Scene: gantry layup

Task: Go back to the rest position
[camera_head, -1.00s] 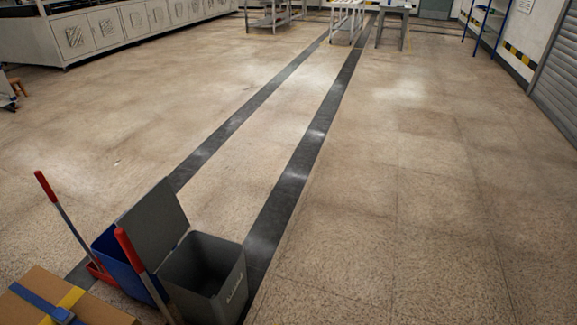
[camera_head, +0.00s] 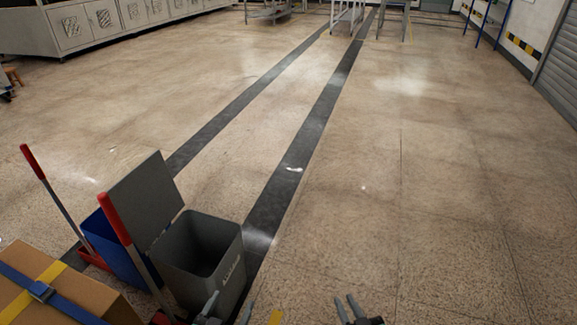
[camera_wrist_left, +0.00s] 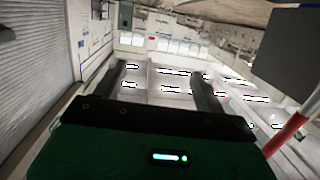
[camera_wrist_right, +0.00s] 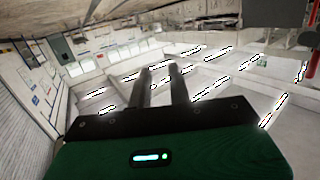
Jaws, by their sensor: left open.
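My left gripper (camera_head: 230,304) has come up at the bottom edge of the head view, just right of the grey bin. In the left wrist view, its two fingers (camera_wrist_left: 157,72) stand wide apart with nothing between them. My right gripper (camera_head: 347,305) is at the bottom edge of the head view, right of the middle, over bare floor. In the right wrist view, its fingers (camera_wrist_right: 159,72) are closer together, with a narrow empty gap between them. Neither gripper holds anything that I can see.
An open grey bin (camera_head: 226,268) stands at the lower left, beside a blue bucket (camera_head: 118,250) and two red-handled tools. A strapped cardboard box (camera_head: 88,294) is at the bottom left corner. Tables and racks stand far back. The floor ahead and to the right is clear.

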